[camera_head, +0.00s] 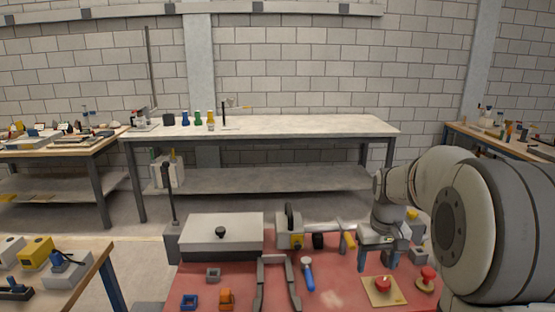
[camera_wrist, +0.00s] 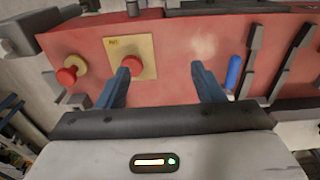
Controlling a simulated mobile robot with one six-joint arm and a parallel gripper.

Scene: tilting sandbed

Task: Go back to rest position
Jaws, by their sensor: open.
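My gripper (camera_head: 380,264) is at the right of the red-topped table (camera_head: 330,297), fingers pointing down, with my arm reaching in from the right. Its two blue fingers are spread apart with nothing between them; they also show in the wrist view (camera_wrist: 163,76). In the head view, a red button (camera_head: 383,283) on a yellow plate sits just in front of the gripper. In the wrist view this button (camera_wrist: 132,64) shows near the left finger. I cannot tell whether the finger touches the plate, but it appears apart.
A red knob (camera_head: 427,275) stands right of the button. A blue-handled tool (camera_head: 308,276), grey bracket bars (camera_head: 275,262) and a grey lidded box (camera_head: 213,241) lie to the left. A cylindrical metal tool (camera_head: 325,228) is behind. A long workbench (camera_head: 290,126) stands against the wall.

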